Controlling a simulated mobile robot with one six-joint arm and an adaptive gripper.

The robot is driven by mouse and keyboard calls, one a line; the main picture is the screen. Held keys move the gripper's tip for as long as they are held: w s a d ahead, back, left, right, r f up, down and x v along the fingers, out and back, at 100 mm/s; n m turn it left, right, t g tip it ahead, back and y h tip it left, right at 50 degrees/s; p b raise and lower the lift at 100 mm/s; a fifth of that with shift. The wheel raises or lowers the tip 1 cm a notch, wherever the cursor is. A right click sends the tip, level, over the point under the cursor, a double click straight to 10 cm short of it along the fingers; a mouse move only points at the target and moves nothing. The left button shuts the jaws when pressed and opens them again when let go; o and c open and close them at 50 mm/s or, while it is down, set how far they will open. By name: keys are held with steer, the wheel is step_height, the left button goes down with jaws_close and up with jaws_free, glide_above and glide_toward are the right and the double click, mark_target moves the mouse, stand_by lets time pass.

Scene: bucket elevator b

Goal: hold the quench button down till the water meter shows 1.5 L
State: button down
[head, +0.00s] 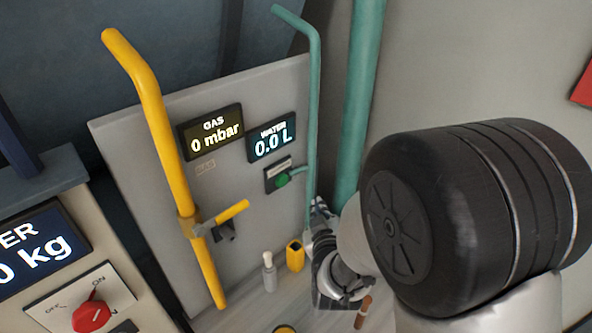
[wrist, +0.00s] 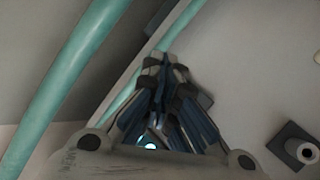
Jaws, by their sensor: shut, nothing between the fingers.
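The green quench button (head: 282,180) sits in a small dark housing on the grey panel in the head view. The water meter (head: 272,138) above it reads 0.0 L. My gripper (head: 319,206) is to the right of and slightly below the button, apart from it in the picture, near the teal pipe. In the wrist view my gripper (wrist: 162,62) has its fingers together with nothing between them. I cannot make out the button in the wrist view; the fingers cover the middle.
A thin teal pipe (head: 314,100) runs down beside the button, with a thicker teal pipe (head: 361,100) behind. A yellow gas pipe (head: 152,100) with a lever (head: 232,212) stands left. The gas meter (head: 211,132) reads 0 mbar. A bottle (head: 269,275) and yellow container (head: 295,256) stand below.

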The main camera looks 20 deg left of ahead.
mark_target(282, 181)
steer(key=shift+s, duration=0.15)
steer(key=w+a+p, duration=0.1)
steer(key=w+a, duration=0.3)
steer(key=a, duration=0.3)
steer(key=shift+w+a+p, duration=0.3)
steer(key=shift+p, duration=0.1)
stand_by(1.3)
steer(key=shift+w+a, duration=0.25)
steer(key=shift+a, duration=0.15)
steer(key=shift+w+a, duration=0.2)
steer(key=shift+a, duration=0.15)
stand_by(4.7)
